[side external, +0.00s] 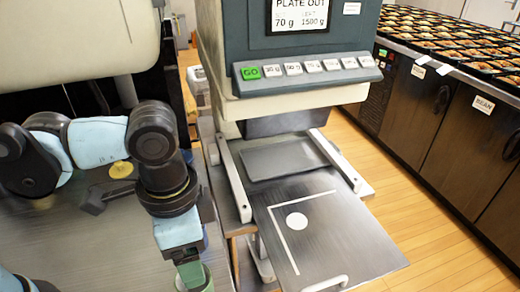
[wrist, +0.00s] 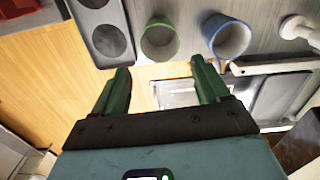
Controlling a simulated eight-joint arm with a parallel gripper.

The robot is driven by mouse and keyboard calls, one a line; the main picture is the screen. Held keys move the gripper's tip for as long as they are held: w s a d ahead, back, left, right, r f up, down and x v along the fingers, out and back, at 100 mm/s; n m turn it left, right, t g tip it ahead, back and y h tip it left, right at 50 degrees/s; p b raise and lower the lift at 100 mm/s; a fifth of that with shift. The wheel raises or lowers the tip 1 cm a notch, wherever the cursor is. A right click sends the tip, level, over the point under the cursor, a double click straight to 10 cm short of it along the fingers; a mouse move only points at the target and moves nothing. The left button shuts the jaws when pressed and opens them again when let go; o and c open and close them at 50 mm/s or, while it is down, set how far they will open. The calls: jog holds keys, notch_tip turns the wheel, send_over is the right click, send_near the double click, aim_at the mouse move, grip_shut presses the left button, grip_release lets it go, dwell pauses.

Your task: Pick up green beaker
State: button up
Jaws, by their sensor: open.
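The green beaker (wrist: 146,50) stands at the top of the wrist view, its open mouth facing the camera. A blue beaker (wrist: 214,46) stands to its right. My gripper (wrist: 161,70) is open, its two green fingers spread apart with nothing between them. In the picture, the green beaker lies just beyond the fingertips, roughly in line with the gap, and does not look gripped. In the side external view, my gripper (side external: 188,272) points down at the bottom edge. A pale green rim beside it looks like the green beaker (side external: 208,284), mostly cut off and hidden.
A grey holder with round recesses (wrist: 82,22) is left of the green beaker. A white knobbed object (wrist: 298,28) is at the upper right. The machine with a row of buttons (side external: 290,85) and its metal plate (side external: 345,240) stand right of my arm. Food trays (side external: 460,40) line the back right counter.

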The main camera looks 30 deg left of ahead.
aim_at(208, 287)
notch_tip(208, 287, down, 6)
jog(key=shift+r, duration=0.1)
jog(key=shift+s+a+f, duration=0.15)
jog(key=shift+f, duration=1.2)
jog(key=shift+s+a+f, duration=0.1)
jog(key=shift+f, duration=1.25)
jog(key=c, duration=0.7)
